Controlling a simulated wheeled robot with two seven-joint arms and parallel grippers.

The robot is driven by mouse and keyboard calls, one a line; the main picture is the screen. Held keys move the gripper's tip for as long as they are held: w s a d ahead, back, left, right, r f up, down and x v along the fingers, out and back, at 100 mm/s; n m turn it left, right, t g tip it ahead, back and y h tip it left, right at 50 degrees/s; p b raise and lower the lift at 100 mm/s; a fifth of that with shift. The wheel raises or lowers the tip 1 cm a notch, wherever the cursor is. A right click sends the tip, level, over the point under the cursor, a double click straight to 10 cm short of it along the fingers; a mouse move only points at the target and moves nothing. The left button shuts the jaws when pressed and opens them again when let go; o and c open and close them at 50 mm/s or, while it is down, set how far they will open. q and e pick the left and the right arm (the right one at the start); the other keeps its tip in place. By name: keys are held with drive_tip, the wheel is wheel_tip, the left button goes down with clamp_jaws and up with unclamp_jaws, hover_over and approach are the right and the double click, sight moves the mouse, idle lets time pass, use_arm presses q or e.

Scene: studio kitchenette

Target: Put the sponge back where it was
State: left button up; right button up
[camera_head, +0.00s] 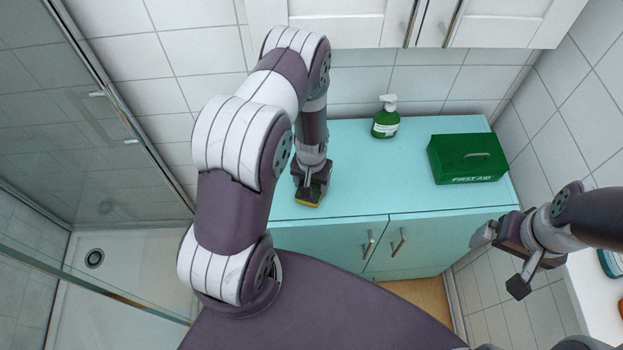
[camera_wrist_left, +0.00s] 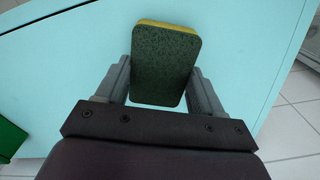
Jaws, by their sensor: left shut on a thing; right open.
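The sponge (camera_head: 308,203), yellow with a dark green scouring side, is at the front left part of the turquoise cabinet top (camera_head: 350,165). My left gripper (camera_head: 312,190) is above it, pointing down, with its jaws shut on it. In the left wrist view the sponge (camera_wrist_left: 165,65) sits between the two grey fingers of my left gripper (camera_wrist_left: 165,85), green side toward the camera. I cannot tell whether it touches the cabinet top. My right gripper (camera_head: 500,262) is open and empty, off the right front corner of the cabinet.
The top between the sponge and the box is clear. A glass shower screen (camera_head: 100,130) is at the left.

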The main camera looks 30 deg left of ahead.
use_arm(q)
drive_tip(key=shift+w+a+f, duration=0.1)
drive_tip(key=shift+w+f, duration=0.05)
drive_tip(key=shift+f, duration=0.2)
drive_tip(key=o, duration=1)
